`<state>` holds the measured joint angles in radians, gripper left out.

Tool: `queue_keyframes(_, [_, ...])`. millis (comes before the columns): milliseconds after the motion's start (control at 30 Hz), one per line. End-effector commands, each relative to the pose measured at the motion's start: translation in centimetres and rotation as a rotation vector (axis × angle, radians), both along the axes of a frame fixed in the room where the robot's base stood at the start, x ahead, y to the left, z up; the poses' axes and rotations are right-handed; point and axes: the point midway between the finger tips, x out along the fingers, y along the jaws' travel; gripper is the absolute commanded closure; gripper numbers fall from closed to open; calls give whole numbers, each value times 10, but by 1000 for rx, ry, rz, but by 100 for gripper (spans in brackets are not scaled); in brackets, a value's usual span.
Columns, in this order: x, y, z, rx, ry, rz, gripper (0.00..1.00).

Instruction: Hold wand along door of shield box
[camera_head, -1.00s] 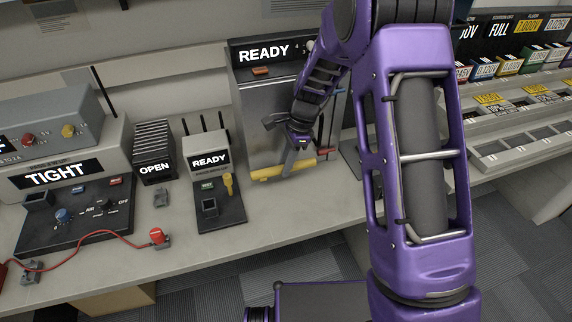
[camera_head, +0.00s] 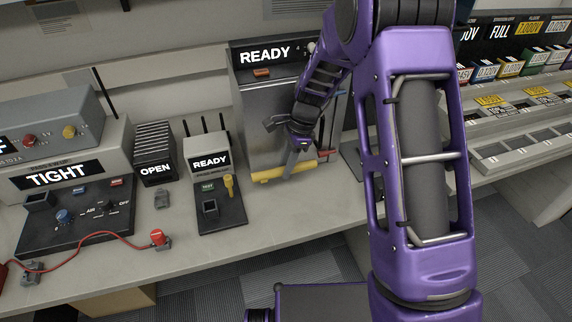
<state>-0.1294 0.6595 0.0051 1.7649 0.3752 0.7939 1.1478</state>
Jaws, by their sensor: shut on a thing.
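The shield box (camera_head: 254,104) stands on the bench, a large metal box with a grey door and a display reading READY. The gripper is small and partly turned away here. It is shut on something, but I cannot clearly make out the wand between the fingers. I cannot tell whether it touches the door. My purple arm hides the box's upper right side.
Left of the box are a small READY tester (camera_head: 210,160) with antennas, a black OPEN unit (camera_head: 154,153) and a TIGHT console (camera_head: 66,172) with a red cable. A rack of labelled packs (camera_head: 510,68) stands at the right. The bench front (camera_head: 285,200) is clear.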

Motion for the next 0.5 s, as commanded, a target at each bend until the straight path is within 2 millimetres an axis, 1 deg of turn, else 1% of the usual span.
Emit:
queue_keyframes(133, [-10,-3,4,0,-2,-1,100])
queue_keyframes(500, [-45,-13,13,1,1,-1,100])
